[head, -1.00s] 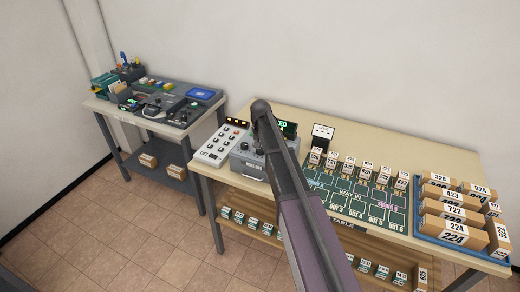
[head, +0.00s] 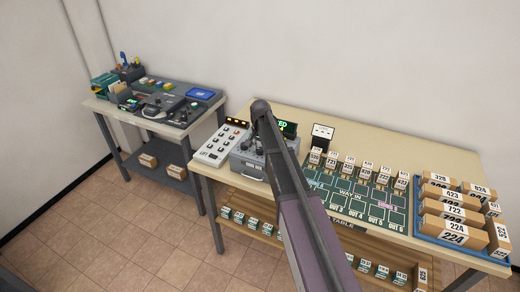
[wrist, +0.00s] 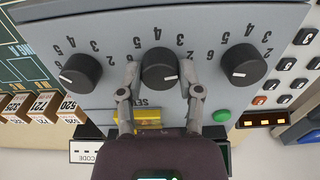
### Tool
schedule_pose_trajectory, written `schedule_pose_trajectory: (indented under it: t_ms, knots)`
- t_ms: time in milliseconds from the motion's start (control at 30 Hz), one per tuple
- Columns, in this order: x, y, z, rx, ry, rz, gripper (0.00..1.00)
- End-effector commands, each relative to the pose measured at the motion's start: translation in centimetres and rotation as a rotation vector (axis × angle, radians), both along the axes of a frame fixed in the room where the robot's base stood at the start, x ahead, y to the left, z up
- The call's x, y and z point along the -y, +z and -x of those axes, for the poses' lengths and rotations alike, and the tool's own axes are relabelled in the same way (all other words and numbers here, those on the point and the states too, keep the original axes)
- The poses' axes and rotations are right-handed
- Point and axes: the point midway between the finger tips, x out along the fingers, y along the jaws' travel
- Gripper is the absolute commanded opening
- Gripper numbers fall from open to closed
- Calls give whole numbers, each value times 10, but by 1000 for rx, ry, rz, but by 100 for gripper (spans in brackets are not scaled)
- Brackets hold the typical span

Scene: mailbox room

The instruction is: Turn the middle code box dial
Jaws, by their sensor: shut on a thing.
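The grey code box (wrist: 215,105) fills the wrist view, with three black dials in a row and numbers around them. The middle dial (wrist: 160,68) sits between my two gripper fingers (wrist: 159,72), which are shut on its sides. The left dial (wrist: 80,73) and right dial (wrist: 243,66) stand clear of the fingers. In the head view the code box (head: 248,168) is on the long table, and my arm hides its right part and my gripper.
A yellow SET part (wrist: 140,118) and a green button (wrist: 221,116) are close to my fingers. A keypad (head: 217,146) stands left of the box. Small numbered boxes and a blue tray (head: 440,241) of parcels lie to the right.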

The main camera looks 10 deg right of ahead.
Motion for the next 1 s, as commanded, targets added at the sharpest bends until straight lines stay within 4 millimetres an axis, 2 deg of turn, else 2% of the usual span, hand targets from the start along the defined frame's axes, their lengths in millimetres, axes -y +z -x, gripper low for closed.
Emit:
schedule_pose_trajectory:
  t_ms: [67, 100, 200, 733, 1000]
  knots:
    - [0, 0, -1, 2, -1, -1, 0]
    - [0, 0, -1, 2, -1, -1, 56]
    - [0, 0, -1, 1, 0, -2, 81]
    - [0, 0, 0, -1, 13, -1, 81]
    - [0, 0, 0, -1, 102, 0, 81]
